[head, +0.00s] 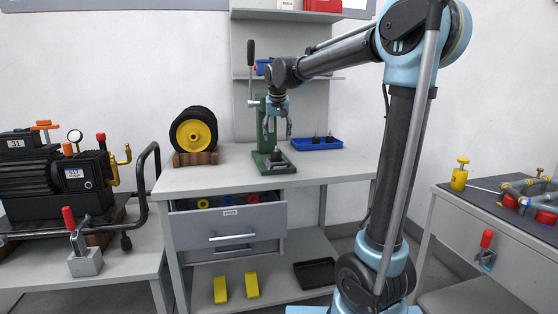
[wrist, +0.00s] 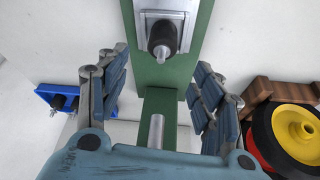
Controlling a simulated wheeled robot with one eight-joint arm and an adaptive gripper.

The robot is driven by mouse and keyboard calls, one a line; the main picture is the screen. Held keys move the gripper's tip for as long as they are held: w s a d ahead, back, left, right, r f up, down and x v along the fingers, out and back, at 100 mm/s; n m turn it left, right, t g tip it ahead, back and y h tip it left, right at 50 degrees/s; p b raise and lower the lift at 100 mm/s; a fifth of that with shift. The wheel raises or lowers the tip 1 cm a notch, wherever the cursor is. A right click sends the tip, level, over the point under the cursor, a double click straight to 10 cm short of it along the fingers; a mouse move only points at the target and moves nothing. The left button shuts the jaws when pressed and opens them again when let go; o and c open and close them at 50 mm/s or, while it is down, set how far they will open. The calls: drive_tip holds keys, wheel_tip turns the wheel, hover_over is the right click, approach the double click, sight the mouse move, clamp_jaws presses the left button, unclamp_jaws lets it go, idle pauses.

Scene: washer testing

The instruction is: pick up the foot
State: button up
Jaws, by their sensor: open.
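A dark foot (wrist: 162,38) with a pale stud sits on a metal block on the green press base (head: 273,167). It shows small and dark in the head view (head: 277,155). More dark studded pieces stand in the blue tray (head: 318,145) on the bench to the right, which shows at the left in the wrist view (wrist: 60,91). My gripper (head: 277,127) is open, pointing down above the press base. In the wrist view my fingers (wrist: 160,92) are spread either side of the green press, apart from the foot, with nothing between them but the press parts.
The green press (head: 258,125) has a tall lever (head: 250,63) beside my gripper. A black wheel with yellow hub (head: 194,134) rests on a wooden block to the left. A drawer (head: 228,222) is partly open below. Shelves (head: 300,78) stand behind.

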sight(276, 150)
drive_tip(key=x, duration=1)
drive_tip(key=shift+w+a, duration=0.1)
drive_tip(key=shift+c, duration=0.2)
drive_tip(key=shift+r, duration=0.1)
drive_tip(key=c, duration=1.2)
